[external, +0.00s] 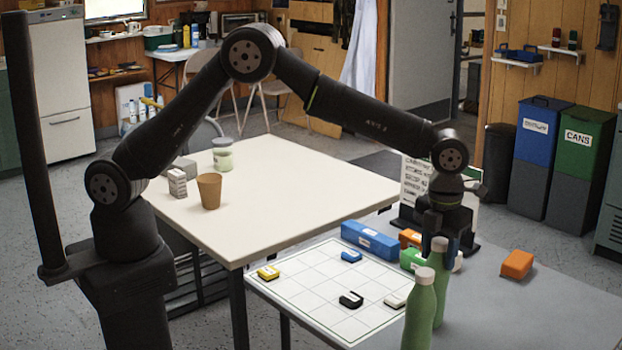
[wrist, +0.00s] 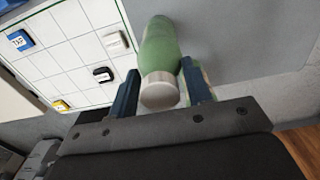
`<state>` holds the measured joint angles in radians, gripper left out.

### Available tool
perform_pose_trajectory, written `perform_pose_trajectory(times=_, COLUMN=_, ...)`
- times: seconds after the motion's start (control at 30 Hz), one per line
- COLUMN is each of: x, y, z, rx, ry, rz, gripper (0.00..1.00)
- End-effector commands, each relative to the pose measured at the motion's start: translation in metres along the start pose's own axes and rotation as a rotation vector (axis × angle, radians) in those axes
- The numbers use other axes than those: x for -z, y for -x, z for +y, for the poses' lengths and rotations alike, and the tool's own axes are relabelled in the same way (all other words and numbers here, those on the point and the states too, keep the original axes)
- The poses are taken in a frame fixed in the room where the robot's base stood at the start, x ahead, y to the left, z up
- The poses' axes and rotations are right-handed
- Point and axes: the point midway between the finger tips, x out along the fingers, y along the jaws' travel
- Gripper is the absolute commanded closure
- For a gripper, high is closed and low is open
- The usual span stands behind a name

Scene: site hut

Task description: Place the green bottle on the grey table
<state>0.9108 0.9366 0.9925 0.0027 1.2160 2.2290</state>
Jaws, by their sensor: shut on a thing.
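Two green bottles with pale caps show at the right in the external view. My gripper (external: 447,234) is shut on one green bottle (external: 441,285), gripping it near its cap from above. This bottle is upright over the grey table (external: 560,315); I cannot tell whether its base touches. The other green bottle (external: 420,315) stands in front of it, close by, and hides part of it. In the wrist view the held bottle (wrist: 160,45) lies between the two fingers of my gripper (wrist: 158,72), and a bit of green shows behind the right finger.
A white gridded board (external: 320,290) with small labelled blocks lies left of the bottles. A blue block (external: 368,240) and an orange block (external: 516,264) are near. A cream table (external: 290,180) holds a brown cup (external: 209,191) and a jar (external: 222,155).

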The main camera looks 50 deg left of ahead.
Motion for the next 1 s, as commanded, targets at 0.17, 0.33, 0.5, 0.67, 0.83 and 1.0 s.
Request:
perform_pose_trajectory(times=0.17, x=0.0, y=0.0, z=0.0, rx=0.001, ry=0.0, rz=-0.001, gripper=0.88)
perform_pose_trajectory(times=0.33, x=0.0, y=-0.003, z=0.0, rx=0.0, ry=0.0, rz=0.0, gripper=0.53)
perform_pose_trajectory(times=0.5, x=0.0, y=-0.002, z=0.0, rx=0.001, ry=0.0, rz=0.0, gripper=0.33)
perform_pose_trajectory(times=0.67, x=0.0, y=-0.002, z=0.0, rx=0.001, ry=0.0, rz=-0.001, gripper=0.33)
perform_pose_trajectory(times=0.83, x=-0.001, y=0.007, z=-0.001, rx=0.003, ry=0.0, rz=-0.002, gripper=0.33)
perform_pose_trajectory(times=1.0, x=-0.001, y=0.037, z=-0.001, rx=0.004, ry=0.0, rz=-0.003, gripper=0.33)
